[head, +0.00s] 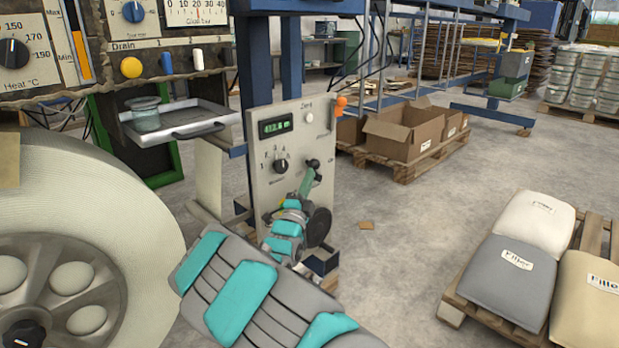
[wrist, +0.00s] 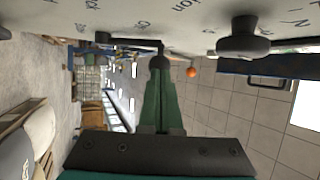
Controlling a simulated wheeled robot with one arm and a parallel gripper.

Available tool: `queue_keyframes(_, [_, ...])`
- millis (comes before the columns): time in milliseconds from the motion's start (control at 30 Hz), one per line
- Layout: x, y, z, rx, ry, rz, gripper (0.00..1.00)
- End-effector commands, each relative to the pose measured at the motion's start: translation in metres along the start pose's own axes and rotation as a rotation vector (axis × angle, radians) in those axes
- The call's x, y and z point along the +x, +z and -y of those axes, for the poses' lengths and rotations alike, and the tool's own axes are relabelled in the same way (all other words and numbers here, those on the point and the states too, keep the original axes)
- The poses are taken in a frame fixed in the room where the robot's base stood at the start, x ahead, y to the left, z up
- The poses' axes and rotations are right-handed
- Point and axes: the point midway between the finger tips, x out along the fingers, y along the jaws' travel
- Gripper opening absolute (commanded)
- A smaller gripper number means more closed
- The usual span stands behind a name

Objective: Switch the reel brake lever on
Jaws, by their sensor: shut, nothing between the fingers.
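A lever with a dark ball knob (head: 313,163) sticks out of the grey control panel (head: 262,180), right of a rotary knob. I take it to be the reel brake lever; its label is too small to read. In the wrist view the dark ball (wrist: 160,62) sits at the fingertips, with a thin rod behind it. My gripper (head: 309,176) is in front of the panel, just below the ball. Its green fingers are shut together, with nothing between them, in the wrist view (wrist: 161,75). They look close to the ball; whether they touch it I cannot tell.
A rotary knob (head: 281,166) and a display (head: 275,126) are on the same panel. An orange ball (head: 341,101) stands at its upper right edge. A large white reel (head: 140,215) fills the left. Filler sacks (head: 510,275) lie on a pallet at right.

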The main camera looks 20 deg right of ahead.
Motion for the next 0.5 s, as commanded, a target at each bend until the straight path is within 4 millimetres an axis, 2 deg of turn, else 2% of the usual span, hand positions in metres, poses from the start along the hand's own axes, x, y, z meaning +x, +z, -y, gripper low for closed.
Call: queue_keyframes(500, [0.0058,0.0003,0.0004,0.001,0.0,0.0,0.0])
